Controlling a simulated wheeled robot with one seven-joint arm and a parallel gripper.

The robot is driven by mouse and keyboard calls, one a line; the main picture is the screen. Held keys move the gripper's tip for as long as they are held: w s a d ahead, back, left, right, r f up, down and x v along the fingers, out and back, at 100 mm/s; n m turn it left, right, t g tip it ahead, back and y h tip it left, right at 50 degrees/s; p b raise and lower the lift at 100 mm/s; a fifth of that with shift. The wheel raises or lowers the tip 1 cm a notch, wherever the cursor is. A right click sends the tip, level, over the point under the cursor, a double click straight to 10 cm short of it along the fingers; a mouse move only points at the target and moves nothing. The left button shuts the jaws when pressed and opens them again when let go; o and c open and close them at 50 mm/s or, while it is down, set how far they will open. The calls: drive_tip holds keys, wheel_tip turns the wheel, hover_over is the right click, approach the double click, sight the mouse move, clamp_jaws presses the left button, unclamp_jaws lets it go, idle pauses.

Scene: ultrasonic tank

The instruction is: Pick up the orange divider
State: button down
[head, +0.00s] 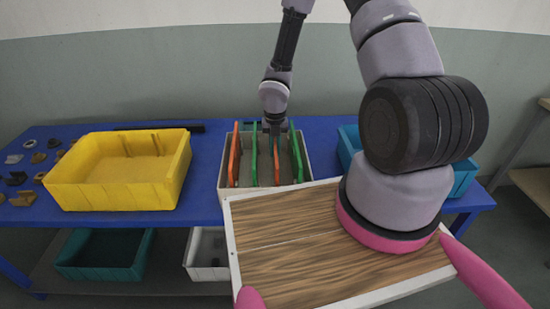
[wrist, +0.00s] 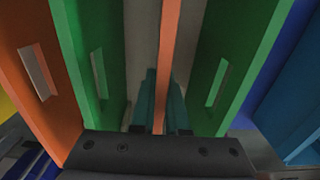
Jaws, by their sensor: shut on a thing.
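A grey-white box (head: 222,186) on the blue table holds upright dividers. One orange divider (head: 276,168) stands near the middle of it, between two green ones; it also shows edge-on in the wrist view (wrist: 170,30). My gripper (head: 273,133) points down over the box and is shut on this middle orange divider. In the wrist view its teal fingers (wrist: 161,82) lie on either side of the divider. A second orange divider (head: 234,158) stands at the box's left end. The held divider's lower edge is hidden, so I cannot tell whether it touches the box floor.
Green dividers stand close on the left (head: 254,158) and right (head: 297,158) of my gripper. A yellow bin (head: 110,188) is to the left, with small loose parts (head: 38,157) beyond it. A blue bin (head: 462,180) is to the right, partly behind my arm.

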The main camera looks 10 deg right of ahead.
drive_tip(key=shift+r, duration=0.1)
wheel_tip(320, 180, up, 18)
idle(0.6)
idle(0.9)
